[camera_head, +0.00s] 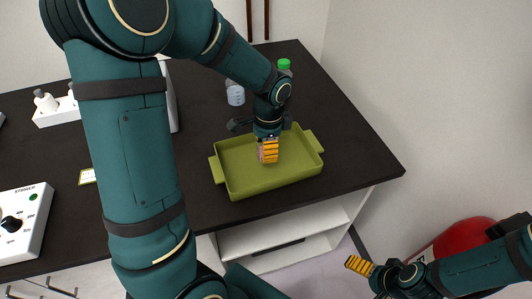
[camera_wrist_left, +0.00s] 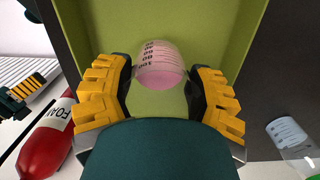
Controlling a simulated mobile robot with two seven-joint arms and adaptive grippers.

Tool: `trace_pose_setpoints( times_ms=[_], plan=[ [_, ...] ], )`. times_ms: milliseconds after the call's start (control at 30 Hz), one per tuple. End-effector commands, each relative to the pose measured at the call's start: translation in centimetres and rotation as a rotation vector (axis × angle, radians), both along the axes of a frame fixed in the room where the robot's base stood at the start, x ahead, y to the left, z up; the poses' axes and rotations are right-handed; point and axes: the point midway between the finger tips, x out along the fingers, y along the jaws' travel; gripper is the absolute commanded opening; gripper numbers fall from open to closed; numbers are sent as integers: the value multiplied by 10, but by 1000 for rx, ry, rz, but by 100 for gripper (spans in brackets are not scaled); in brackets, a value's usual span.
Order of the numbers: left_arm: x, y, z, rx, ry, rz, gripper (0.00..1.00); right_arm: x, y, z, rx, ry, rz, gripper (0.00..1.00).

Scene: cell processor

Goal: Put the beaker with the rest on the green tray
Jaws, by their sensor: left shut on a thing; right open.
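The green tray (camera_head: 235,180) lies on the dark table and also fills the upper part of the left wrist view (camera_wrist_left: 205,30). My left gripper (camera_head: 268,152) is over the tray's middle, shut on a clear beaker with pink liquid (camera_wrist_left: 160,68). In the head view the fingers hide most of that beaker; whether it touches the tray floor I cannot tell. Nothing else shows in the tray. A second beaker (camera_head: 235,94), clear with pale liquid, stands on the table behind the tray. My right gripper (camera_head: 360,266) is open and empty, low beyond the table's front edge.
A green-capped bottle (camera_head: 284,66) stands behind the tray, partly hidden by my left arm. A white control box (camera_head: 22,225) and a white rack with small bottles (camera_head: 58,110) are at left. A red extinguisher (camera_head: 465,238) stands by the right wall. The table right of the tray is clear.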

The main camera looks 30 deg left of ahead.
Motion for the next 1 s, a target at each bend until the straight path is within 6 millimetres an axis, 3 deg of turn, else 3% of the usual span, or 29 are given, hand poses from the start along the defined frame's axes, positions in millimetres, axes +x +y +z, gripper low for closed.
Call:
trace_pose_setpoints(
  times_ms=[167, 533, 567, 633, 1000],
  plan=[
    [0, 0, -24, 0, 3, 1, 18, -2, 0, -7, 1, 4, 4, 100],
    [0, 0, -28, 0, 1, 0, 18, -2, 0, -8, 2, 6, 4, 100],
    [0, 0, -28, 0, 1, 0, 68, -2, 0, -8, 2, 6, 4, 100],
    [0, 0, -27, 0, 1, 0, 92, -2, 0, -8, 2, 6, 4, 100],
    [0, 0, -24, 0, 1, 0, 93, -2, 0, -6, 1, 5, 4, 100]
  ],
)
